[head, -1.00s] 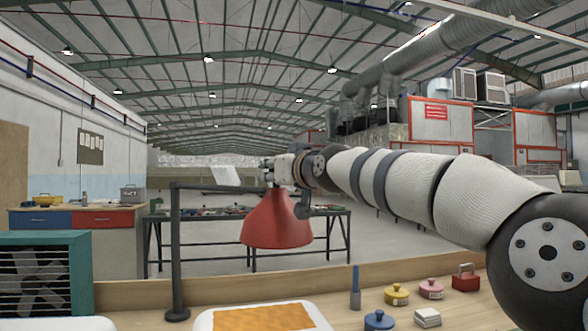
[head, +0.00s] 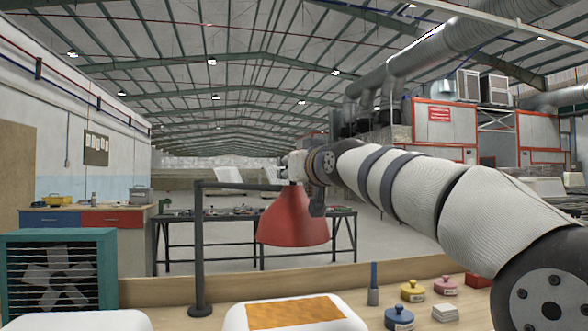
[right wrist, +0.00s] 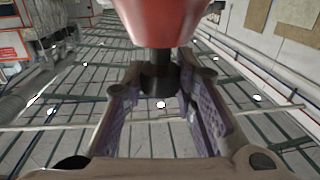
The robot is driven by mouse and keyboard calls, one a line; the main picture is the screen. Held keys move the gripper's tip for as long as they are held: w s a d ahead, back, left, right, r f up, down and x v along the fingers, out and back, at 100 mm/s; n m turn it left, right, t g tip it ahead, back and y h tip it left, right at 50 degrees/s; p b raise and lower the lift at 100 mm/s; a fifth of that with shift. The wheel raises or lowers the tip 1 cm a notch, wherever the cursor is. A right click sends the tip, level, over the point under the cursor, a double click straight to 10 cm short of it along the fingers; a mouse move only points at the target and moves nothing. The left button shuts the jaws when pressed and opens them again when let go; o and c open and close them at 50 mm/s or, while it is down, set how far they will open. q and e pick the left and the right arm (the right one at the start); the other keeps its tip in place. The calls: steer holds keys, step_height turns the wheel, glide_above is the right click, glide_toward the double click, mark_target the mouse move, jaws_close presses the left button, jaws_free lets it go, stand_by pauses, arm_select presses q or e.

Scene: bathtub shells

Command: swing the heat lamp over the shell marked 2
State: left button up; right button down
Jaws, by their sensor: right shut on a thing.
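The red heat lamp (head: 293,218) hangs mouth down from a dark horizontal arm on a dark post (head: 199,260). In the head view its shade stands above and behind a white shell (head: 238,318) with an orange patch (head: 295,312). A second white shell (head: 100,322) is partly cut off at the lower left. No number is readable on either shell. My right gripper (head: 290,170) is at the top of the lamp. In the right wrist view its fingers (right wrist: 160,90) are around the dark neck (right wrist: 160,65) beneath the red shade. My left gripper is out of view.
A teal fan box (head: 60,275) stands at the left. A blue-lidded pot (head: 399,318), a yellow pot (head: 412,290), a pink pot (head: 445,285) and a white stack (head: 445,313) stand at the right. A dark upright tool (head: 373,285) is beside the shell.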

steer(key=shift+f, duration=0.2)
steer(key=c, duration=1.3)
jaws_free()
steer(key=shift+r, duration=0.1)
steer(key=shift+r, duration=0.1)
steer(key=shift+s+d, duration=0.25)
steer(key=shift+s, duration=0.3)
steer(key=shift+v, duration=3.15)
